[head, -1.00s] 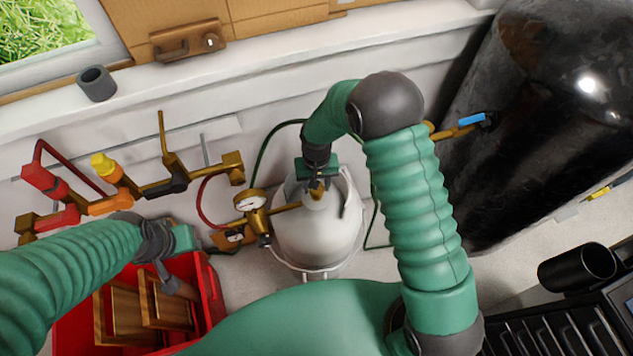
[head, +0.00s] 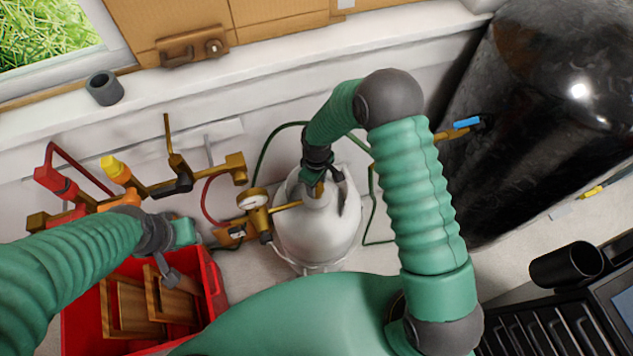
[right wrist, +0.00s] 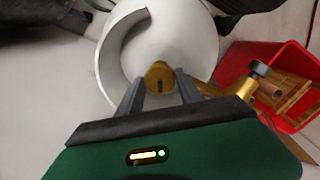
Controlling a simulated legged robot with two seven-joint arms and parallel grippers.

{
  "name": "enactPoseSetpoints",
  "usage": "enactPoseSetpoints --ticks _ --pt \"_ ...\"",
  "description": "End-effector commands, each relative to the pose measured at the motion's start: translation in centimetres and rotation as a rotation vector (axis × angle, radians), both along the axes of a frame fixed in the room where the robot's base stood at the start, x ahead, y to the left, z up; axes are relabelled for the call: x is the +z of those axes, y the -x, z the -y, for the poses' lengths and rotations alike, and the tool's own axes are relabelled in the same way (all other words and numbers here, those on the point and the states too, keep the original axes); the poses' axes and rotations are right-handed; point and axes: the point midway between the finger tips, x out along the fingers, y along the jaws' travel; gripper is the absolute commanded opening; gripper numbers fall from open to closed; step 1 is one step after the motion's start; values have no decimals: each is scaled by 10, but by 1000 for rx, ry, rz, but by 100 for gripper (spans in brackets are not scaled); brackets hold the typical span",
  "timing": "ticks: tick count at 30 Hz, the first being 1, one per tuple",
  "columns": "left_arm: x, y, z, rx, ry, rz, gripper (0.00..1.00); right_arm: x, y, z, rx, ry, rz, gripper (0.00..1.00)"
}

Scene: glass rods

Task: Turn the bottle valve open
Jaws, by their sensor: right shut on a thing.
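The white gas bottle (head: 318,240) stands upright on the light floor by the wall, with a collar around its top. Its brass valve (right wrist: 158,72) shows in the right wrist view between the two grey fingers. My right gripper (right wrist: 160,86) is shut on the valve, one finger at each side. In the head view my right gripper (head: 322,186) points down at the bottle's top and partly hides the valve. My left gripper (head: 172,276) hangs over a red crate (head: 215,283), away from the bottle; its finger gap is unclear.
A pressure gauge (head: 252,200) with brass fittings joins the bottle from the left. Brass pipes with coloured handles (head: 115,170) run along the wall. A large black tank (head: 540,110) with a blue-handled tap (head: 467,122) stands at right. A green hose passes behind the bottle.

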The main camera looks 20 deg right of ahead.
Motion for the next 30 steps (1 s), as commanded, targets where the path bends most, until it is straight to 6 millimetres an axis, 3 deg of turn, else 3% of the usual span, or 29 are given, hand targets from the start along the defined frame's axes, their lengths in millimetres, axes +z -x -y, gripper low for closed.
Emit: enactPoseSetpoints --ticks 21,22,26,30 --pt "3 0 0 0 0 0 36 1 -3 0 84 -1 7 2" --pt "3 0 0 0 0 0 36 1 -3 0 84 -1 7 45" --pt "3 0 0 0 0 0 36 1 -2 0 83 0 5 62" --pt "3 0 0 0 0 0 36 1 -1 0 82 -1 4 65"
